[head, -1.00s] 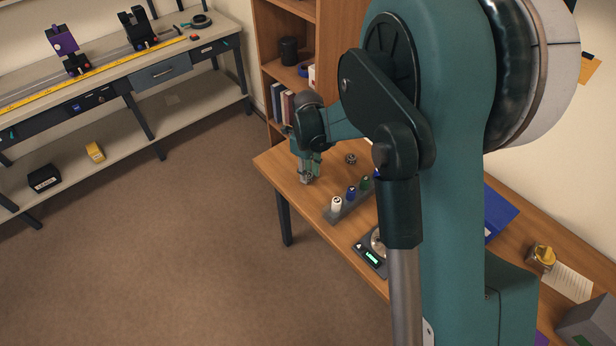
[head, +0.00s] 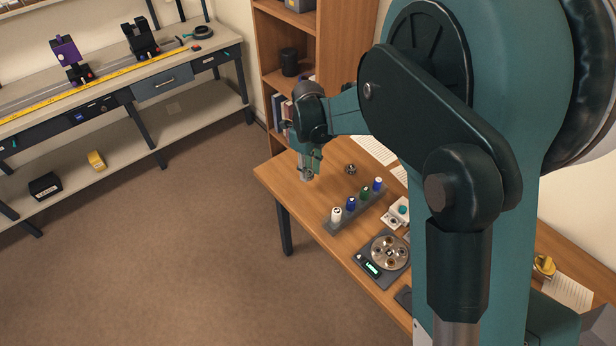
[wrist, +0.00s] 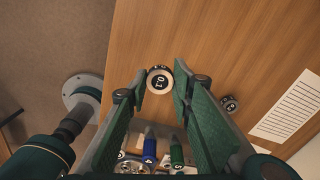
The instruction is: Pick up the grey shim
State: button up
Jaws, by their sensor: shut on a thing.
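In the head view my gripper (head: 306,174) hangs at the left end of the wooden desk (head: 285,185). There the shim is too small to make out clearly between the fingers. I cannot tell exactly how high it is above the desk.
A grey rack (head: 355,212) of white, blue and green bottles stands near my gripper. A small round dark part (head: 351,169) lies behind it, also in the wrist view (wrist: 228,103). A bookshelf (head: 266,60) stands behind.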

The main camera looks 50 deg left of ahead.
aim_at(310, 173)
jog(key=shift+r, duration=1.55)
jog(key=shift+w+d+r, duration=0.1)
jog(key=shift+w+d, duration=0.15)
jog(key=shift+w, duration=0.05)
jog(key=w+d+r+p, duration=0.2)
jog(key=w+d+r, duration=0.1)
jog(key=w+d, duration=0.8)
jog(key=w+d+r+p, duration=0.2)
jog(key=w+d+p, duration=0.1)
jog(key=w+d, duration=0.8)
jog(key=w+d+r+p, duration=0.1)
jog(key=w+d, duration=0.1)
jog(key=d, duration=0.7)
jog(key=w+d+r+p, duration=0.1)
jog(key=w+d+r, duration=0.1)
jog(key=d, duration=0.8)
jog(key=w+d+r+p, duration=0.2)
jog(key=w+d, duration=0.1)
jog(key=d, duration=0.7)
jog(key=shift+d, duration=0.25)
jog(key=shift+f, duration=0.1)
